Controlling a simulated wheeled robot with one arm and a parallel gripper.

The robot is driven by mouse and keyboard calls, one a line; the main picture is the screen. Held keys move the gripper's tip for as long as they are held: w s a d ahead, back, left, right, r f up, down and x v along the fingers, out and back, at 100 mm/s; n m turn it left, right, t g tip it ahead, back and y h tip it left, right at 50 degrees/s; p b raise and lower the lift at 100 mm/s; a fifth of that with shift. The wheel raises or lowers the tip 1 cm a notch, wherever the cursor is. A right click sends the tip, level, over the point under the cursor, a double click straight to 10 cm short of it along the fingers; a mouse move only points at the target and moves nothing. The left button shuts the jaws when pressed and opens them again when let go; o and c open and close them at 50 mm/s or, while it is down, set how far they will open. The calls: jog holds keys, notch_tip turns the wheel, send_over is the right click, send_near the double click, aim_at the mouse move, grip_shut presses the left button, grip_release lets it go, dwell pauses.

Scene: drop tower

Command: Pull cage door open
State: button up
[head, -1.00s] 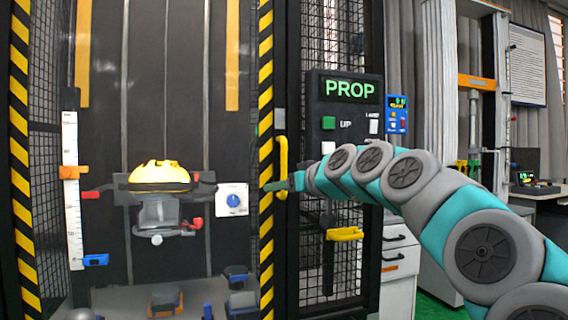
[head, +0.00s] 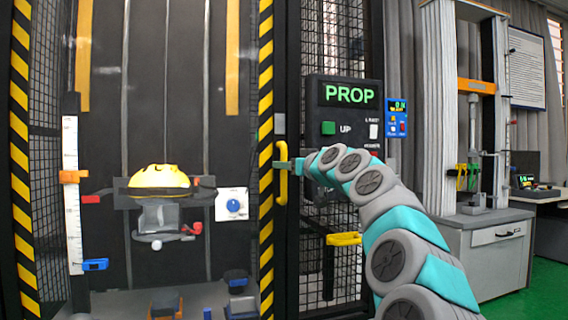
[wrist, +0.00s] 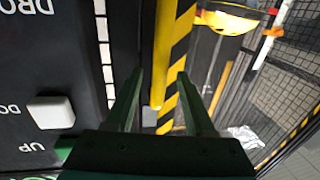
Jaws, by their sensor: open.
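The cage door has a yellow-and-black striped edge (head: 266,100) and a yellow upright handle (head: 283,186). The door stands shut as far as I can see. Whether either finger touches the handle I cannot tell.
A black control panel (head: 345,115) reading PROP is right of the handle, close beside my gripper. A second yellow handle (head: 343,239) sits lower on the mesh. Inside the cage a yellow helmet (head: 158,180) rests on a holder. Green floor is free at the lower right.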

jog(key=shift+p+x, duration=0.3)
jog(key=shift+x, duration=0.9)
grip_shut()
dwell(0.8)
